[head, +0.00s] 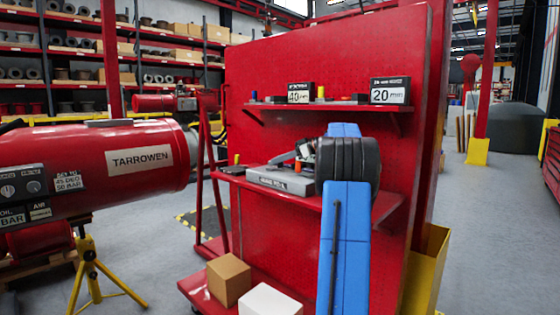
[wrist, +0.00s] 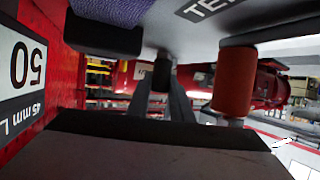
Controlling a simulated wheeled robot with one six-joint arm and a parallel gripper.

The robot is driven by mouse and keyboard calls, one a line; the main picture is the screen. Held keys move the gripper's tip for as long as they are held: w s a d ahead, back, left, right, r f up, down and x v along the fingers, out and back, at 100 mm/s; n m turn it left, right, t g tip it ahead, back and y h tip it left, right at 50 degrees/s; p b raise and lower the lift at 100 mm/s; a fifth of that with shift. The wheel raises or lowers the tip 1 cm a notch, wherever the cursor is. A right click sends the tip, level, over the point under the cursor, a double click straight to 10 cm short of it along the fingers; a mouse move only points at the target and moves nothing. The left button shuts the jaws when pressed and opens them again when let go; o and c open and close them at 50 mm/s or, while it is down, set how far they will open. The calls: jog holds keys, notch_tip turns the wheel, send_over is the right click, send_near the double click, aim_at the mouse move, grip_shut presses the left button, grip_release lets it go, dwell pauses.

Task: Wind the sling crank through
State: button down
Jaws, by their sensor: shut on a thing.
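In the wrist view my gripper (wrist: 163,88) reaches away from the camera towards a dark, small cylinder. An orange-red cylinder (wrist: 235,82) stands to its right, apart from the jaws. Purple woven webbing (wrist: 112,8) shows at the top left.
The red panel (head: 300,60) rises close behind the unit. An upper shelf (head: 330,106) holds number signs and small parts. A red TARROWEN cylinder (head: 90,160) stands at the left. Two boxes, one brown (head: 228,280) and one white (head: 270,299), sit on the base.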

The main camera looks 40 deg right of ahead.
jog(key=m+h, duration=0.1)
jog(key=h, duration=0.1)
jog(key=a+m+t+h, duration=0.1)
jog(key=m, duration=0.1)
jog(key=s+a+m+h, duration=0.1)
jog(key=m+h, duration=0.1)
jog(key=shift+r+t+h, duration=0.1)
jog(key=shift+t+h, duration=0.2)
jog(key=m+h, duration=0.1)
jog(key=a+m+h, duration=0.1)
jog(key=h, duration=0.1)
jog(key=shift+s, duration=0.15)
jog(key=shift+a+m+g+h, duration=0.25)
jog(key=shift+m+h, duration=0.45)
jog(key=shift+m, duration=0.05)
jog(key=shift+a+m+g+h, duration=0.2)
jog(key=shift+m+g+h, duration=0.05)
jog(key=shift+m+h, duration=0.5)
jog(key=shift+a+m+h, duration=0.2)
jog(key=shift+m+h, duration=0.3)
jog(key=shift+h, duration=0.05)
jog(key=c, duration=1.6)
grip_release()
